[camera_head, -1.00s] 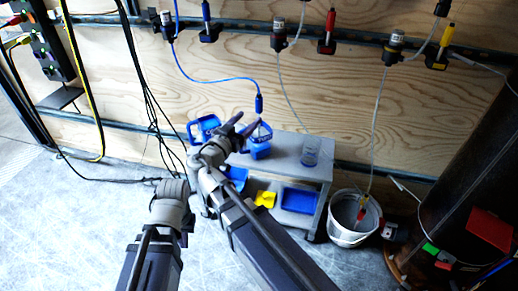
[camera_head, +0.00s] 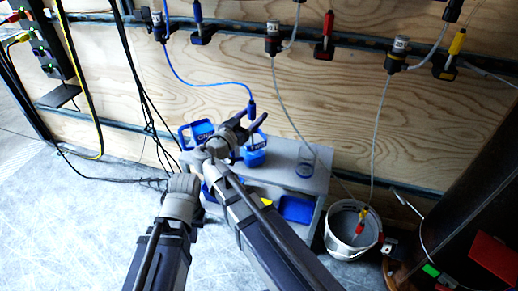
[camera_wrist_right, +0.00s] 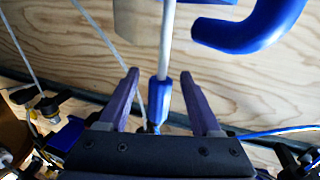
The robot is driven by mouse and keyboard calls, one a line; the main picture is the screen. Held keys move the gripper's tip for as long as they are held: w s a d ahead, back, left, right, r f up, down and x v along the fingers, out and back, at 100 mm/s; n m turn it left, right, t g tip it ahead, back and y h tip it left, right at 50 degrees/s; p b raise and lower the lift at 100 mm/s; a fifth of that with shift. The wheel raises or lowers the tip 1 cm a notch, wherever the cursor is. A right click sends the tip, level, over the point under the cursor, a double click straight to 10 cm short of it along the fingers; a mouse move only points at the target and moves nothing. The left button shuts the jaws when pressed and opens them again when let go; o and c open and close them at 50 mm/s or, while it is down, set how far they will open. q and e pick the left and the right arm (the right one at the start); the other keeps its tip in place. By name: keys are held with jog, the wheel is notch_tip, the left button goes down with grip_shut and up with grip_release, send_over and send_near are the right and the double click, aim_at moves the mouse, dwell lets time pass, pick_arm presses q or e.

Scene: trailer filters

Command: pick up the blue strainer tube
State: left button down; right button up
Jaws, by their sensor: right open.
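The blue strainer tube (camera_head: 251,108) hangs at the end of a blue hose, its blue fitting upright above the small bench. My right gripper (camera_head: 252,119) is open around the fitting in the head view. In the right wrist view, the tube's blue sleeve (camera_wrist_right: 159,94) and pale rod stand between the spread fingers of my right gripper (camera_wrist_right: 158,88), with a gap visible on both sides. The tube's lower end is hidden in the head view. My left arm's end (camera_head: 183,185) is low at the left; its fingers cannot be made out.
A blue container (camera_head: 254,155) stands on the grey bench (camera_head: 312,182), just below my right gripper. A white bucket (camera_head: 345,238) with tubes stands on the floor at right.

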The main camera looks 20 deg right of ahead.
jog(key=shift+a, duration=0.15)
jog(key=shift+c, duration=0.3)
grip_shut()
dwell(0.9)
